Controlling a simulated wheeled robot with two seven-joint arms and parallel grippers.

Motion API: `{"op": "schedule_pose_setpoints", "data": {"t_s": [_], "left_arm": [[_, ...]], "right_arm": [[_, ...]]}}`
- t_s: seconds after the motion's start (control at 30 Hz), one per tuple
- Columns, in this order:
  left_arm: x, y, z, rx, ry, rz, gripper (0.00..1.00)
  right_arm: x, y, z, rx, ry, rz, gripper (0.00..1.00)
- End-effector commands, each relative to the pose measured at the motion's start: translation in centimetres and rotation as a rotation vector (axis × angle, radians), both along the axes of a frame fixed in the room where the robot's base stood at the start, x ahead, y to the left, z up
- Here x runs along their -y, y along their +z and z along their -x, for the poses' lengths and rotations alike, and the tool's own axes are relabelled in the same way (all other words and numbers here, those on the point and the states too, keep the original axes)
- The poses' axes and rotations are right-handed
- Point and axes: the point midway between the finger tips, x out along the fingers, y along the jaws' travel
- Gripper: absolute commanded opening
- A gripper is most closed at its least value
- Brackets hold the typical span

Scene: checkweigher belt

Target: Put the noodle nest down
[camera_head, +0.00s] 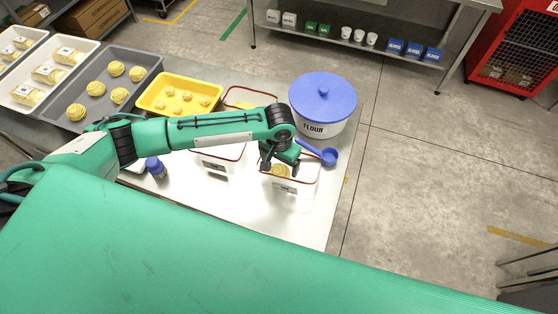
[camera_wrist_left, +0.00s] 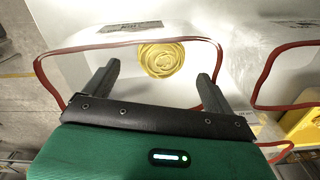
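The pale yellow noodle nest (camera_head: 280,170) lies inside a white tub with a red rim (camera_head: 307,184) near the table's right end. In the left wrist view the nest (camera_wrist_left: 162,59) shows whole, between and beyond my two fingers, touching neither. My left gripper (camera_head: 281,163) points down over this tub, and it also shows in the left wrist view (camera_wrist_left: 158,72) with its fingers spread wide and nothing between them. The gripper partly hides the tub and nest in the head view. My right gripper is in no view.
A second white tub (camera_head: 222,168) stands just left, and another red-rimmed tub (camera_head: 250,92) behind. A blue-lidded flour bin (camera_head: 323,115) and blue scoop (camera_head: 328,156) are close on the right.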

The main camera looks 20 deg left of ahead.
Motion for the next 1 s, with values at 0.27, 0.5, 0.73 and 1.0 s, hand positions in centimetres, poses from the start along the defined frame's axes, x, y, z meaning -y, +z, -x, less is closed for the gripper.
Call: {"op": "schedule_pose_setpoints", "data": {"t_s": [0.27, 0.5, 0.73, 1.0], "left_arm": [[-0.1, 0.2, 0.1, -0.002, 0.0, -0.003, 0.89], [0.0, 4.0, 0.0, 0.002, 0.0, 0.001, 0.89], [0.0, 9.2, 0.0, 0.001, 0.0, 0.0, 0.89], [0.0, 12.7, 0.1, -0.002, 0.001, -0.001, 0.89]], "right_arm": [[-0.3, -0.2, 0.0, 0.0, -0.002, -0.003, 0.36], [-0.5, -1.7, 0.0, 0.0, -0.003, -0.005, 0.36], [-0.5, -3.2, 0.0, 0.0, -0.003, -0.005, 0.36], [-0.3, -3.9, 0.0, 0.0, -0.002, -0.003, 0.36]]}}
